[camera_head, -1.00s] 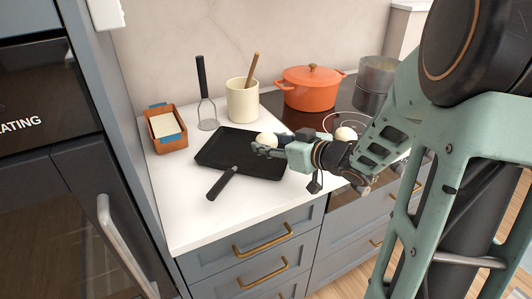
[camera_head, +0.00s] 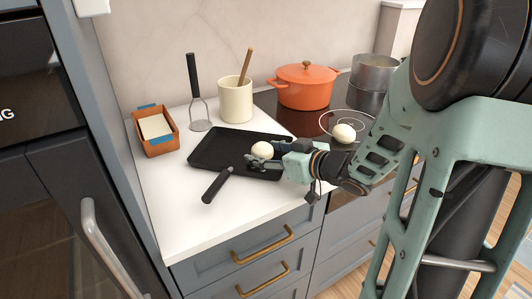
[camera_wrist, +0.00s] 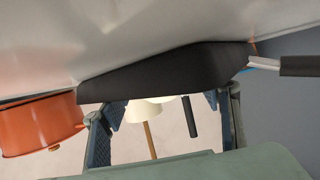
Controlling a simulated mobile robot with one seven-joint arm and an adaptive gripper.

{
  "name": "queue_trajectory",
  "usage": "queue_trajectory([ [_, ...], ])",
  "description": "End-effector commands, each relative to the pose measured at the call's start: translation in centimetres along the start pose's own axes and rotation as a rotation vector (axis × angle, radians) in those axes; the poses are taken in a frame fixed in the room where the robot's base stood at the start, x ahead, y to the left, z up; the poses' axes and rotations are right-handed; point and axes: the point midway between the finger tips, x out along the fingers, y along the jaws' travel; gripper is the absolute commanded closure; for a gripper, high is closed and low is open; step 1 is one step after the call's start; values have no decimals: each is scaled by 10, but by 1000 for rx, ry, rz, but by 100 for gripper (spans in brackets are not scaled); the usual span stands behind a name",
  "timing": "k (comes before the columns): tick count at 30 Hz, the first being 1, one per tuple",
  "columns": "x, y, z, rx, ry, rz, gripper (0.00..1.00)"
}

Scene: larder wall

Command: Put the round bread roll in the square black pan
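The pale round bread roll (camera_head: 262,150) is at the tips of my gripper (camera_head: 266,161), over the right part of the square black pan (camera_head: 215,150). The gripper seems shut on the roll, its lower part hidden by the near finger. I cannot tell whether the roll touches the pan. The pan lies on the white counter, its handle pointing to the front left. In the wrist view, which is upside down, my gripper's fingers (camera_wrist: 165,112) stand apart near the dark pan (camera_wrist: 170,72); the roll is not clear there.
An orange pot (camera_head: 306,88), a metal pot (camera_head: 373,78), a cream crock (camera_head: 235,103) with a wooden utensil, a masher (camera_head: 196,95) and an orange-brown box (camera_head: 156,132) stand around. The front-left counter is clear.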

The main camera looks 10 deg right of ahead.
Motion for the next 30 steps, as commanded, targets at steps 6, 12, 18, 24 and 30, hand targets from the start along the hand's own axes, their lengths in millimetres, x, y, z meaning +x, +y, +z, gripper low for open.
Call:
queue_trajectory([
  [6,0,0,0,1,-1,1,39],
  [12,-9,1,-4,-1,-2,3,39],
  [18,-49,2,-6,1,-2,7,39],
  [24,-90,1,-6,1,-1,5,39],
  [30,-116,1,-4,0,-1,3,39],
])
